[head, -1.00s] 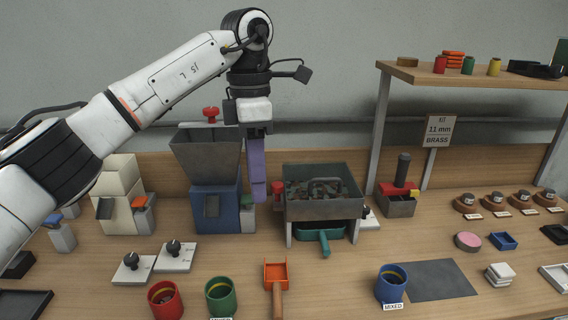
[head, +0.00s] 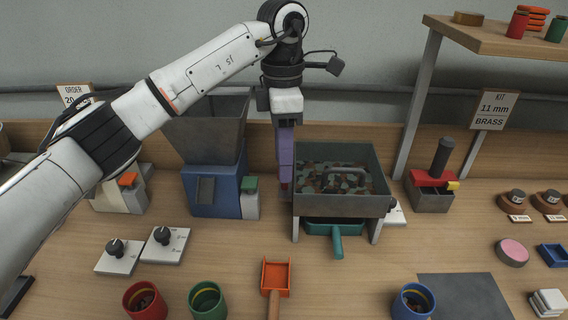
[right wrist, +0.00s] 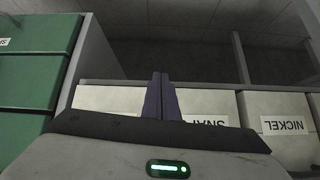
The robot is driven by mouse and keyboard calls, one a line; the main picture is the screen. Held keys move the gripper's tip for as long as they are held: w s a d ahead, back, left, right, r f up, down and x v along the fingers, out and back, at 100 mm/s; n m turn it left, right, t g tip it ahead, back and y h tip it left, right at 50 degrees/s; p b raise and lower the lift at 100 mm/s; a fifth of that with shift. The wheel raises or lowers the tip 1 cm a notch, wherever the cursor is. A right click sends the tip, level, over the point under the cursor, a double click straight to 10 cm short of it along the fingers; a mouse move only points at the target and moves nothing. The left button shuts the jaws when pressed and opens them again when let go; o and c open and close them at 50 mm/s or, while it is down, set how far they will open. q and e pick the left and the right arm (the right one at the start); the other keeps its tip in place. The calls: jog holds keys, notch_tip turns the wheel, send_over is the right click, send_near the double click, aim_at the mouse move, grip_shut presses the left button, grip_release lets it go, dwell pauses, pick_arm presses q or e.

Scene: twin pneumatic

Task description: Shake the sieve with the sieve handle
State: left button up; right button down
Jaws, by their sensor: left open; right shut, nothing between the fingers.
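The sieve (head: 342,206) is a dark grey open box on legs, with brown and grey pieces inside.
A teal scoop-like tray (head: 334,230) sits under the sieve. A blue hopper machine (head: 215,190) stands to the left, a red-topped press (head: 432,190) to the right. An orange scoop (head: 276,277) and cups lie in front. The right wrist view shows labelled bins (right wrist: 283,125).

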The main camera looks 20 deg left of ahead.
pick_arm(q)
jog(key=shift+f, duration=1.05)
jog(key=shift+c, duration=0.3)
